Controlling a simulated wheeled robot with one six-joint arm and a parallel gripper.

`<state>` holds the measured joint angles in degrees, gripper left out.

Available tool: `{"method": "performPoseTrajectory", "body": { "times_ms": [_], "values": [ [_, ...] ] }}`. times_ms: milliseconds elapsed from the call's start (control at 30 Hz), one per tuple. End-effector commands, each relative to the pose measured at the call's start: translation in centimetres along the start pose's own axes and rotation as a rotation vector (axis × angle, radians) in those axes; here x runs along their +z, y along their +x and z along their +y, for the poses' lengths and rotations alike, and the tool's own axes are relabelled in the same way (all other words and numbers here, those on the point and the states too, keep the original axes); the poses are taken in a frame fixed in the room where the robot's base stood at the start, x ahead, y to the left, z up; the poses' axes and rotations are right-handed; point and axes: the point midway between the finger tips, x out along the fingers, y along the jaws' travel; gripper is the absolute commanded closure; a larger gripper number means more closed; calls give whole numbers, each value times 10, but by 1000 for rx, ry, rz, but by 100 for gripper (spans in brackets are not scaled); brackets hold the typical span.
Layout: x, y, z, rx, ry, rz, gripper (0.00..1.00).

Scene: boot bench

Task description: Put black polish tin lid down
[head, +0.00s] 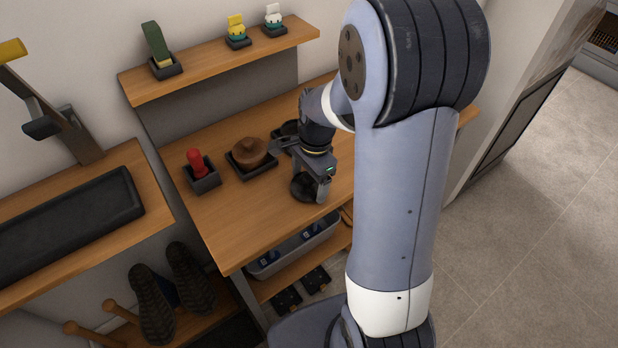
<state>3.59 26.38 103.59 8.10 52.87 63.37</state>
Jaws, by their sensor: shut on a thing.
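My gripper (318,186) is low over the front of the wooden bench top (235,222), at the bench's middle. It is shut on the black polish tin lid (302,191), a dark round disc at the fingertips. I cannot tell whether the lid touches the bench top or hangs just above it. A dark round thing (287,130), perhaps the polish tin, sits behind my wrist and is partly hidden.
A brown round-topped item (250,151) and a red-handled item (197,163) sit in black holders left of my gripper. A shelf (215,62) with small items runs above. A grey bin (290,252) is below. The front left bench top is clear.

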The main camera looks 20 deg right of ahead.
Motion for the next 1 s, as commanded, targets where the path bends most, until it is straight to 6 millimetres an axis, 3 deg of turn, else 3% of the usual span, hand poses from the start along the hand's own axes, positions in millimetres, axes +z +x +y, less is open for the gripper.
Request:
{"method": "performPoseTrajectory", "body": {
  "times_ms": [167, 200, 400, 767, 1000],
  "values": [
    [-1, 5, 0, 0, 0, 0, 41],
    [0, 3, 0, 0, 0, 0, 16],
    [0, 3, 0, 0, 0, 0, 0],
    [0, -7, -1, -4, 0, 2, 0],
    [-1, -56, -1, -6, -1, 4, 0]
  ]
}}
